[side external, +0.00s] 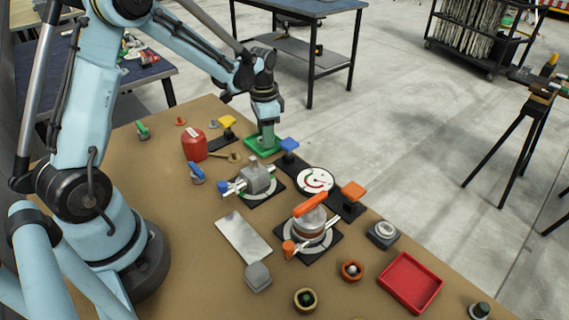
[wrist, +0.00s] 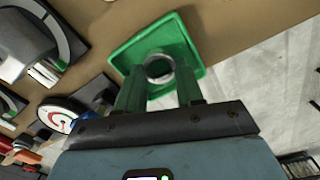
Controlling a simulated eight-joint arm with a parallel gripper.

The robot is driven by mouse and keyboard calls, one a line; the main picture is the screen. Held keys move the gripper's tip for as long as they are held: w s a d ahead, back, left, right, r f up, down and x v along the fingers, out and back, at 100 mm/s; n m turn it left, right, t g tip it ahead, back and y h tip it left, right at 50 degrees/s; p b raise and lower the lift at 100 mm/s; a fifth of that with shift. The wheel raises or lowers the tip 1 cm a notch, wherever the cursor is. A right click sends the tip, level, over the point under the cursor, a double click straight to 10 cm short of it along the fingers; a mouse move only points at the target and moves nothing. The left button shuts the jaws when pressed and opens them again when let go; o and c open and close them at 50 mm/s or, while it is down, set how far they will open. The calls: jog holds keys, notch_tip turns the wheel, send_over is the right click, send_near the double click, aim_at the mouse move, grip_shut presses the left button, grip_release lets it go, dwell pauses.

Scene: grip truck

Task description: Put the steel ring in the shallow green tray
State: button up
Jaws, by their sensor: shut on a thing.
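The shallow green tray (side external: 251,143) lies at the far edge of the brown table in the side view. It fills the top middle of the wrist view (wrist: 128,56). My gripper (side external: 267,131) points down over the tray. In the wrist view its green fingers (wrist: 160,80) are shut on the steel ring (wrist: 158,68), a grey band at the fingertips. The ring appears within the tray's outline; whether it touches the tray floor I cannot tell. In the side view the fingers hide the ring.
A blue-topped post (side external: 288,145) stands close to the tray's right, and a yellow-topped one (side external: 227,121) to its left. A red tray (side external: 411,282) lies at the front right. Beyond the tray is the table edge.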

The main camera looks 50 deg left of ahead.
jog(key=shift+f, duration=0.15)
jog(key=o, duration=0.8)
jog(key=shift+c, duration=0.2)
notch_tip(320, 180, up, 12)
jog(key=s+d+r+n+t, duration=0.1)
jog(key=s+d+n+t, duration=0.3)
jog(key=s+d+t, duration=0.3)
jog(key=shift+s+d+r, duration=0.2)
jog(key=shift+s+d, duration=2.2)
jog(key=shift+s, duration=0.15)
